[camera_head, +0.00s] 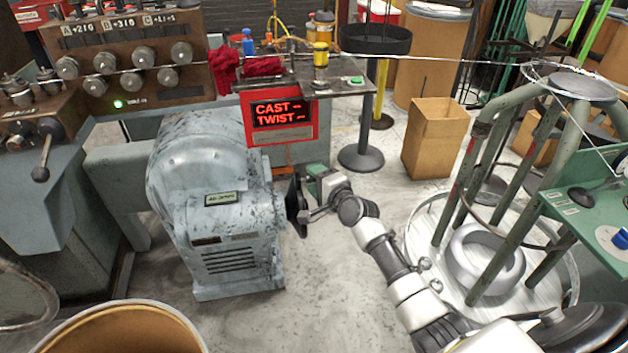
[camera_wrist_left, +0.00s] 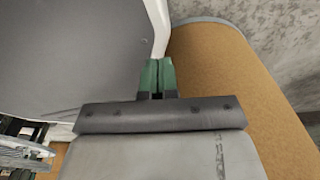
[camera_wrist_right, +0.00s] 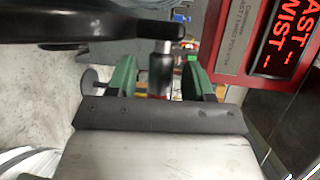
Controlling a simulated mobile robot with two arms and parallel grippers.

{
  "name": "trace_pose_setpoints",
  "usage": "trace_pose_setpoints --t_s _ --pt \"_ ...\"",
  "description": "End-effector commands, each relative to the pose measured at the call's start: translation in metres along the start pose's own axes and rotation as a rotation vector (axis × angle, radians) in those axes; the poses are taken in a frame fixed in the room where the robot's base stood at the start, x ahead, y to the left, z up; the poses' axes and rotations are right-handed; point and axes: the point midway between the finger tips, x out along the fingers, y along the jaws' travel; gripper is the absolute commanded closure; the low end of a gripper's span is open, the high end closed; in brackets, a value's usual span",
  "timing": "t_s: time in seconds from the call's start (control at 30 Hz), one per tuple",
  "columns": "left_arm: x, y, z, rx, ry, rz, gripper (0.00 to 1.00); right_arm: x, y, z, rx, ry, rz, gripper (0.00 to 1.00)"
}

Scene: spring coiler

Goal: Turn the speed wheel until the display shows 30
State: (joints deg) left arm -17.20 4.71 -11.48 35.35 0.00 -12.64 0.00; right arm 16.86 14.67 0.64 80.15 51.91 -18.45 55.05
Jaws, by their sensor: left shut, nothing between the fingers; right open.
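The speed wheel (camera_head: 294,200) is a dark disc seen nearly edge-on at the right side of the grey-blue motor housing (camera_head: 215,190). In the right wrist view its black rim (camera_wrist_right: 70,28) crosses the top, and a crank handle (camera_wrist_right: 161,70) with a silver neck and dark grip points between my fingers. My right gripper (camera_head: 314,186) is open beside the wheel, its green fingers either side of the handle with gaps. The display (camera_head: 283,115) reads "CAST --" and "TWIST --", no number. My left gripper (camera_wrist_left: 157,78) is shut and empty, outside the head view.
A brown round drum (camera_head: 115,330) stands at the lower left. A cardboard box (camera_head: 435,138) and a black stand (camera_head: 361,158) are behind my right arm. A green-legged frame (camera_head: 480,165) with a coil stands at the right. A control panel (camera_head: 120,70) is at the upper left.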

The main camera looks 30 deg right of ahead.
Motion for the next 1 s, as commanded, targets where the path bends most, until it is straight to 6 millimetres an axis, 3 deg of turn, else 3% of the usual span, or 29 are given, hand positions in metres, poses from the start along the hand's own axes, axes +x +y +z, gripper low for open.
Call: trace_pose_setpoints --t_s 0.4,0.73,1.0 --pt "0.0017 -0.0003 -0.0062 -0.001 0.011 -0.001 1.0 0.0089 -0.0001 0.0 0.0 0.001 0.0 0.5" --pt "0.0018 0.0018 -0.0025 -0.002 0.005 0.002 1.0 0.0087 0.0001 0.0001 0.0 0.0 0.0 1.0" --pt "-0.0028 0.0021 -0.0021 -0.002 0.004 0.003 1.0 0.0094 -0.0017 -0.0003 0.004 0.0 0.01 1.0"
